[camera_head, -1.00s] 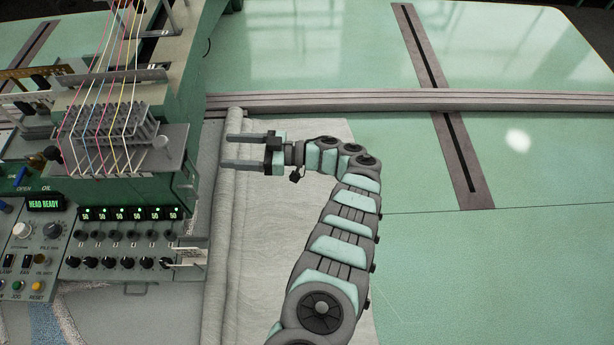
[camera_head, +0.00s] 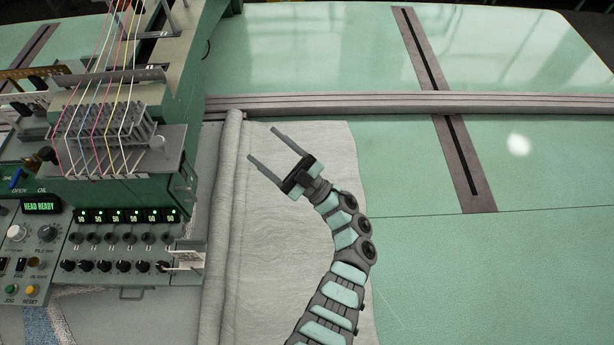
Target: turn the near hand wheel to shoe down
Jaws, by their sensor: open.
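My gripper (camera_head: 262,143) is open and empty, its two long grey fingers spread and pointing up and left. It is over the pale cloth (camera_head: 320,150), to the right of the rolled cloth edge and of the tufting machine head (camera_head: 170,110). I cannot pick out a near hand wheel or a shoe for certain. A round dark dial (camera_head: 47,233) and several small black knobs sit on the machine's control panels, well to the left of my gripper.
Coloured yarns (camera_head: 110,60) run down to the machine head. A grey rail (camera_head: 400,103) crosses behind my gripper. The green table (camera_head: 520,260) on the right is clear.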

